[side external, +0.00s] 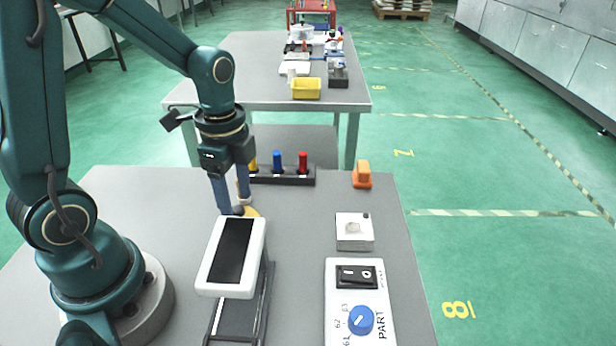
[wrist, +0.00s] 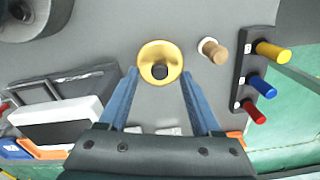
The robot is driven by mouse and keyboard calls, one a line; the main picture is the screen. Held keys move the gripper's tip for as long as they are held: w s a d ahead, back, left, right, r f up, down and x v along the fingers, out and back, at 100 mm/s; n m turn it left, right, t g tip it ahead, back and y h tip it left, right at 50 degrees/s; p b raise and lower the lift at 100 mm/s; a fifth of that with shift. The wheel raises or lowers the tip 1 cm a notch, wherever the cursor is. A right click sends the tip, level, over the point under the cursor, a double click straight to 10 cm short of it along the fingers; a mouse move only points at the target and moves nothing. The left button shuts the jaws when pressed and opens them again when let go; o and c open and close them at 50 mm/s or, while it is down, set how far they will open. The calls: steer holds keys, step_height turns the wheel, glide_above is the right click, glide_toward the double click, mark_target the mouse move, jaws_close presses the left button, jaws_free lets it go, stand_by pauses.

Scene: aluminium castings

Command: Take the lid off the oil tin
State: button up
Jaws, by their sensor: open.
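A round yellow tin (wrist: 146,55) with a dark round knob (wrist: 160,71) at its middle stands on the grey table in the wrist view. I take it to be the oil tin with its lid. In the side view only part of its yellow edge (side external: 253,212) shows beside my fingers. My gripper (wrist: 160,78) is open and empty, its blue fingers pointing down on either side of the knob's line. In the side view my gripper (side external: 235,207) is low over the tin. I cannot tell how much height is left between the fingertips and the knob.
A wooden peg-like piece (wrist: 213,51) stands close to the tin. A dark rack (side external: 284,176) with yellow, blue and red handles is behind it. A white-framed device (side external: 232,257) stands in front. An orange block (side external: 362,174), a white box (side external: 354,231) and a switch panel (side external: 358,300) are rightward.

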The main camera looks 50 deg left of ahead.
steer(key=shift+f, duration=0.85)
jaws_close()
steer(key=shift+r, duration=0.1)
